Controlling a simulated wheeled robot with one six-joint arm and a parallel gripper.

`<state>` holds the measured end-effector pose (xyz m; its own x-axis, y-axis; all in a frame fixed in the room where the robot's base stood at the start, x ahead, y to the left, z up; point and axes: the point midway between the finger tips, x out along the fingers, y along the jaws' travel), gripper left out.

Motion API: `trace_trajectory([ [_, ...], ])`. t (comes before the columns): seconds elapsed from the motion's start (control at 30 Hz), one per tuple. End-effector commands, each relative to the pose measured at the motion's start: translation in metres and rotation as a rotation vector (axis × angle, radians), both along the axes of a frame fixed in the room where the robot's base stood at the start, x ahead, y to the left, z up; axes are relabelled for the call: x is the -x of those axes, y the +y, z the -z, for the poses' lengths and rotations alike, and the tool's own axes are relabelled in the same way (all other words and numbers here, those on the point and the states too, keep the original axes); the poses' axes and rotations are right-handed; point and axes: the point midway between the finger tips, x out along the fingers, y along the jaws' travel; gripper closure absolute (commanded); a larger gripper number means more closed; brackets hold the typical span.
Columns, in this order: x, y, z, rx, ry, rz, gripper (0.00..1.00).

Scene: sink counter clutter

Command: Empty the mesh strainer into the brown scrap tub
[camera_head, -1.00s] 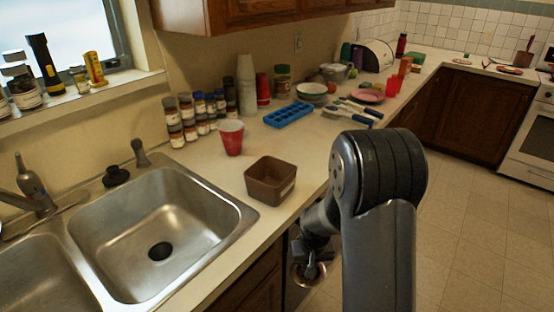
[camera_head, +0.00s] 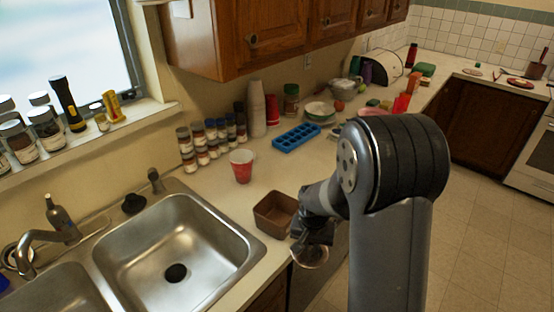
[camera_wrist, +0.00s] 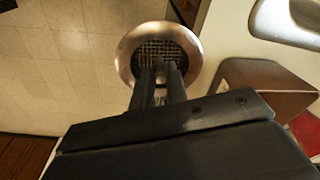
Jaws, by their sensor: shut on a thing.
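The brown scrap tub (camera_head: 275,214) stands upright on the counter right of the sink. It also shows at the right of the wrist view (camera_wrist: 262,84). The mesh strainer (camera_head: 309,257) is a small round bowl with a wide metal rim. In the wrist view the strainer (camera_wrist: 158,52) is just beyond my fingertips, and I look onto its dark mesh. My gripper (camera_wrist: 160,78) is shut on the strainer. In the head view my gripper (camera_head: 316,235) is partly hidden and holds the strainer off the counter's front edge, near the tub. I cannot tell what the strainer contains.
The steel sink (camera_head: 235,235) is left of the tub. A red cup (camera_head: 242,167), a blue ice tray (camera_head: 296,137) and several spice jars (camera_head: 212,143) stand behind it. The floor in front of the counter is clear.

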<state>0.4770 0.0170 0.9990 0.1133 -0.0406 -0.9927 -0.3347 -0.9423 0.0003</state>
Motion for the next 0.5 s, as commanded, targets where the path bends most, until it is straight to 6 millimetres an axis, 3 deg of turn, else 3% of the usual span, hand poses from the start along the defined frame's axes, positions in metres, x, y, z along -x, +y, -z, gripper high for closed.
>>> trace_trajectory([
  [0.5,-0.003,0.044,-0.092,-0.002,-0.004,0.865,1.00],
])
